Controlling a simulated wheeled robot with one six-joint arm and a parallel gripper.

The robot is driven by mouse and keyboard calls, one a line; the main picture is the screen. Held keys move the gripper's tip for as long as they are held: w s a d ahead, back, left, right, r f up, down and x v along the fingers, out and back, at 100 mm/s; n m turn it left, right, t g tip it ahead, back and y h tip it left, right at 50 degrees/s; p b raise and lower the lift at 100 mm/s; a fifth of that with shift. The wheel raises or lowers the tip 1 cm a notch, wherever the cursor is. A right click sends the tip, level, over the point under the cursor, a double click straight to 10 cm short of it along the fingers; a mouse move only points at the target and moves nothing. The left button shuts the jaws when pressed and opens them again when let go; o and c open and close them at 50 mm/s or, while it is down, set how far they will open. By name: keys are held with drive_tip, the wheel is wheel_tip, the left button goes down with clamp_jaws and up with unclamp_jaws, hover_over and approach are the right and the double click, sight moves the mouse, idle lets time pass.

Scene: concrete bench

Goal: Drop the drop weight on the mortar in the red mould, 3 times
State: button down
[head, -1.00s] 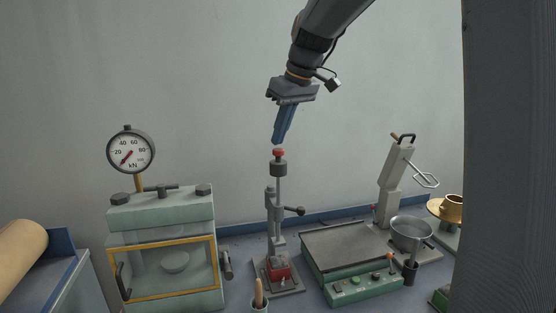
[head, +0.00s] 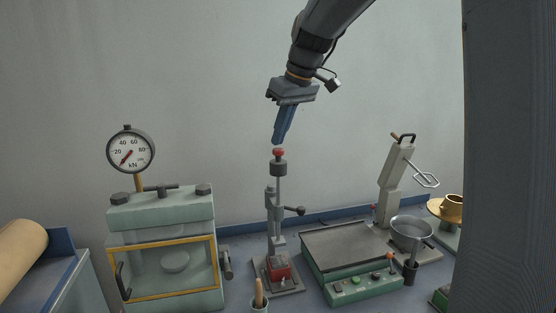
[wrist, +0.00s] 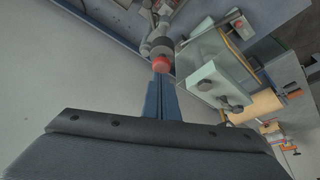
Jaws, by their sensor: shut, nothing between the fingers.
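The drop weight (head: 278,169) is a dark grey cylinder with a red knob (head: 279,153) on top, on an upright rod of the small stand in the middle of the bench. The red mould (head: 279,273) sits at the foot of this stand; the mortar inside it cannot be made out. My gripper (head: 277,142) is shut and empty, pointing down with its fingertips just above the red knob. In the wrist view the closed fingers (wrist: 160,82) reach toward the red knob (wrist: 161,64), with the grey weight (wrist: 159,44) behind it. Whether they touch cannot be told.
A pale green press (head: 160,215) with a kN dial (head: 130,152) stands left of the stand. A green vibrating table (head: 350,252) is to the right, with a mixer (head: 396,180) and metal bowl (head: 411,232) behind. A small cup with a handled tool (head: 259,297) is in front.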

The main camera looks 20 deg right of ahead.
drive_tip(key=shift+f, duration=0.25)
drive_tip(key=shift+f+b, duration=0.35)
drive_tip(key=shift+r, duration=0.1)
drive_tip(key=shift+r+p, duration=1.75)
drive_tip(key=shift+r, duration=0.2)
